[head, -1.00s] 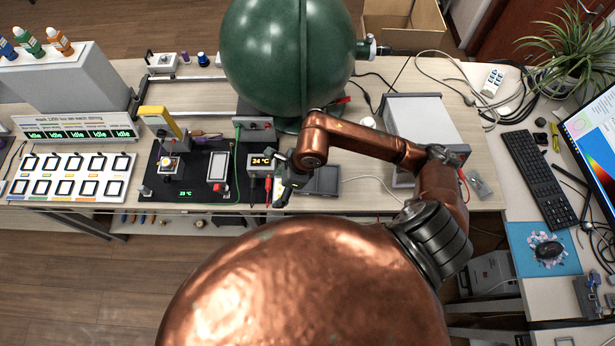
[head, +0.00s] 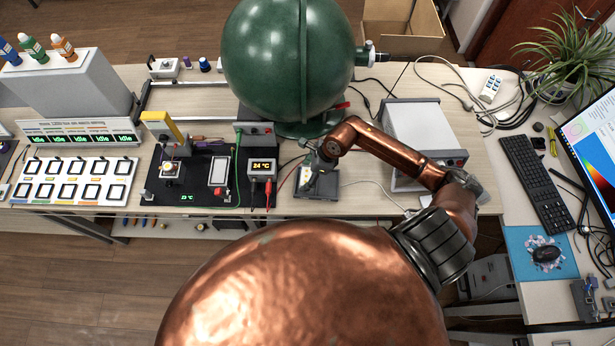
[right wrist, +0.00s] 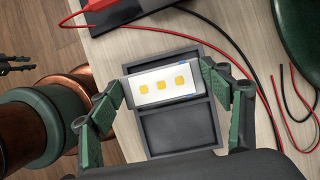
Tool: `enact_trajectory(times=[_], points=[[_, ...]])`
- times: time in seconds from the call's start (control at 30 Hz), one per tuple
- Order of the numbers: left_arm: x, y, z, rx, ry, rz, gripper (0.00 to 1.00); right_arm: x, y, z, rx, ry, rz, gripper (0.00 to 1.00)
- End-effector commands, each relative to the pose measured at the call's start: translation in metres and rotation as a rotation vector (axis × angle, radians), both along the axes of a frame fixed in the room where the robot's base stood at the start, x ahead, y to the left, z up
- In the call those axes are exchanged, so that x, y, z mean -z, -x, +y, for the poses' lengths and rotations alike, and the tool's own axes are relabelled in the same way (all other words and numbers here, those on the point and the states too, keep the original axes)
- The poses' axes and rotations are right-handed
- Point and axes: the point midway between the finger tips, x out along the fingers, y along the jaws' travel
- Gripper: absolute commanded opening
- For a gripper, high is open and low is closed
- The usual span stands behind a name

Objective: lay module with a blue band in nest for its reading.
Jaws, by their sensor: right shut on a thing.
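My right gripper (head: 318,182) is over the dark two-compartment tray (head: 330,195). In the right wrist view the right gripper (right wrist: 168,92) is shut on a white module (right wrist: 163,84) with three yellow squares and traces of blue at its edge. The module lies across the tray's upper compartment; I cannot tell whether it touches the tray (right wrist: 180,128). Left of the tray, a black mat (head: 205,185) holds a fixture with a lit top (head: 170,169) and a pale rectangular frame (head: 218,171). I cannot tell which is the nest. A dark pronged part at the right wrist view's left edge may be my left gripper (right wrist: 15,65).
A temperature display (head: 262,167) reading 24 °C, with red and black leads, stands between mat and tray. A large green sphere (head: 288,65) rises behind. A grey instrument box (head: 422,135) is to the right. A white panel of square slots (head: 75,182) lies far left.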

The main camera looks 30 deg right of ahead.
Motion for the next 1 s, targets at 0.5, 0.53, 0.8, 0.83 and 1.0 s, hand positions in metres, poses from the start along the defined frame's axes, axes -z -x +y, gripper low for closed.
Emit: enact_trajectory(times=[0.5, 0.53, 0.8, 0.83, 1.0], points=[[-0.006, 0.000, 0.000, 0.000, 0.000, -0.001, 0.29, 0.036, -0.001, -0.004, -0.001, 0.001, 0.000, 0.43], [-0.006, 0.000, 0.000, 0.000, 0.000, -0.001, 0.29, 0.036, -0.001, -0.004, -0.001, 0.001, 0.000, 0.43], [-0.005, 0.000, -0.001, 0.000, 0.001, 0.000, 0.29, 0.038, -0.001, -0.004, 0.000, 0.001, 0.002, 0.83], [-0.005, 0.000, -0.001, 0.000, 0.001, 0.000, 0.29, 0.038, -0.001, -0.004, 0.000, 0.002, 0.001, 0.85], [-0.005, 0.000, -0.001, 0.000, 0.001, -0.001, 0.29, 0.037, -0.001, -0.004, 0.000, 0.002, 0.001, 0.89]])
